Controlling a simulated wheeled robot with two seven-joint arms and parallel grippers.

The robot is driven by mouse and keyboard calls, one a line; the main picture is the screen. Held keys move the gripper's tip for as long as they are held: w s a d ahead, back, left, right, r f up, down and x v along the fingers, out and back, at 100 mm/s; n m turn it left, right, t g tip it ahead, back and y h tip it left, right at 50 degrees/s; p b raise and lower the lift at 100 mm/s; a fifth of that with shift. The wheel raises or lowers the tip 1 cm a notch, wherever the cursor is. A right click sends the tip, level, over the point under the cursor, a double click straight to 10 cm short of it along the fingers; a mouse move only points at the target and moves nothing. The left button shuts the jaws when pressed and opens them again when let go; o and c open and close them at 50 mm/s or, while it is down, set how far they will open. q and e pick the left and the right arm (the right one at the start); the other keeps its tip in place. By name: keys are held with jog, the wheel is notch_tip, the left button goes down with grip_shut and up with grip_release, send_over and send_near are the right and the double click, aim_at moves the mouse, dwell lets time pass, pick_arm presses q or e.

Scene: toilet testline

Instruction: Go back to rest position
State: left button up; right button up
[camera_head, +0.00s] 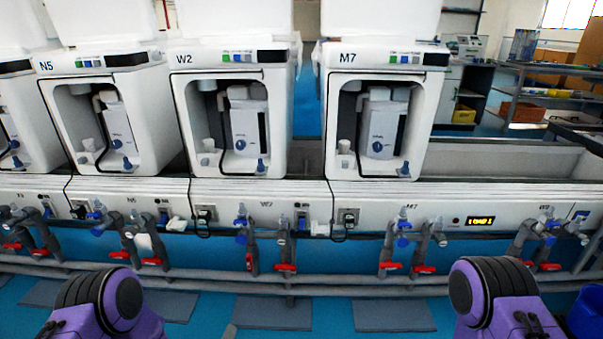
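My two purple and black arms show at the bottom of the head view, one at the left and one at the right. Only their upper links are visible, and they are apart from the test line. Both grippers are outside the picture, so their fingers cannot be seen. In front of me stand white test units in a row, labelled N5 (100,62), W2 (228,75) and M7 (375,75). Each has an open front bay with a white device inside.
A white bench front (262,197) runs under the units, with grey pipes (340,290), red-handled valves (285,267) and blue taps (403,225). Grey mats (392,316) lie on the blue floor. Shelves with boxes (545,85) stand at the back right. A blue bin (588,312) is at the lower right.

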pick_arm(q)
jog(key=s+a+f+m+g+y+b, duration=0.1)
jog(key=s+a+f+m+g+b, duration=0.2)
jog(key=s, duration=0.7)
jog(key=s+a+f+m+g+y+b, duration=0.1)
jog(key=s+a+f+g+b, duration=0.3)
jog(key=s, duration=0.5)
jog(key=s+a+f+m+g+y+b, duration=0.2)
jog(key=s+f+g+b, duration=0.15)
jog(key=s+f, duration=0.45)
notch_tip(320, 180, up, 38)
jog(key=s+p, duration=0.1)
jog(key=p, duration=3.5)
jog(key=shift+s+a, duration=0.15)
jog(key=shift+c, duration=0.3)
